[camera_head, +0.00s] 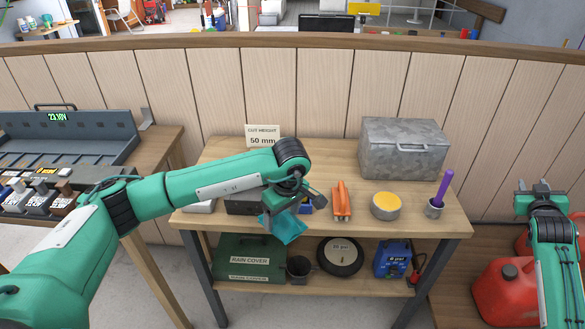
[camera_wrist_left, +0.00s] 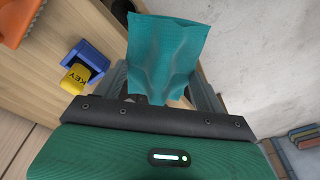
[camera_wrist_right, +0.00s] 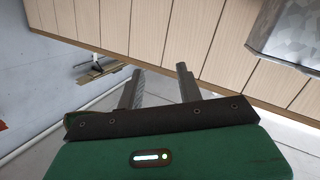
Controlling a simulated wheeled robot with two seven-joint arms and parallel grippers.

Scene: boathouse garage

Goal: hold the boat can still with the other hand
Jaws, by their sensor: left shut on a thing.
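A red fuel can (camera_head: 505,292) with a dark cap stands at the lower right, partly covered by my right arm. More red (camera_head: 578,222) shows behind that arm, perhaps a second can. No label tells which is the boat can. My right gripper (camera_head: 541,186) is apart from the red can, beyond it in the head view. Its two fingers are spread and empty in the right wrist view (camera_wrist_right: 158,85). My left gripper (camera_head: 290,206) is shut on a teal cloth (camera_head: 285,228), over the bench's front edge. The cloth hangs from the fingers in the left wrist view (camera_wrist_left: 166,48).
The wooden bench (camera_head: 330,215) holds a metal box (camera_head: 402,150), a yellow-topped tin (camera_head: 385,206), orange-handled tools (camera_head: 342,202) and a cup (camera_head: 434,208) with a purple stick. A yellow key tag (camera_wrist_left: 75,78) is in a blue holder. A panelled wall stands behind.

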